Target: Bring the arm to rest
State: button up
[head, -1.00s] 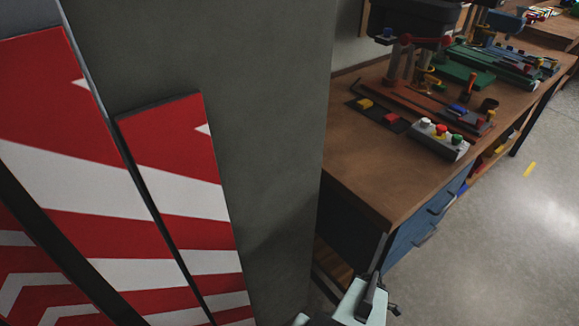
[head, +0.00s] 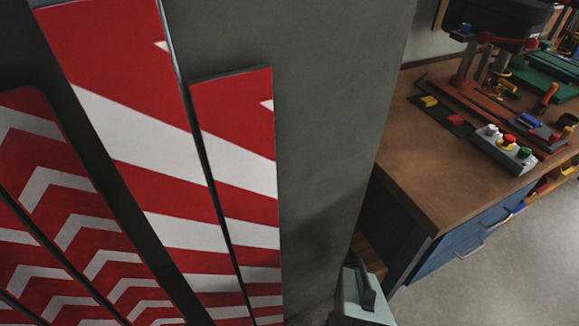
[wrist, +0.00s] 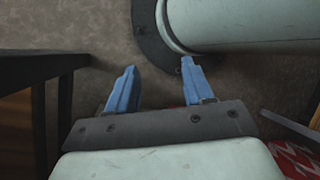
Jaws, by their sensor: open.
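My gripper (wrist: 158,66) shows in the wrist view with its two blue fingers spread apart. Nothing is between them. They point toward the grey floor and a pale cylinder with a dark round foot, which looks like part of my own body. In the head view a pale part of my arm (head: 360,302) shows at the bottom edge, in front of the pillar and bench. The fingers cannot be made out there.
Red and white striped signs (head: 238,160) and chevron signs (head: 70,215) stand at the left by a grey pillar (head: 330,130). A wooden workbench (head: 425,185) with blue drawers and a button box (head: 503,150) is at the right. Open floor (head: 505,265) lies beside it.

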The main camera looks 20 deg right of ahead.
jog(key=w+a+m, duration=0.2)
jog(key=a, duration=0.7)
jog(key=w+a+m+g+h, duration=0.1)
jog(key=a+m, duration=0.2)
jog(key=a, duration=0.6)
jog(key=shift+w+a+f+g, duration=0.2)
jog(key=shift+w+a+g, duration=0.1)
jog(key=shift+w+a, duration=0.1)
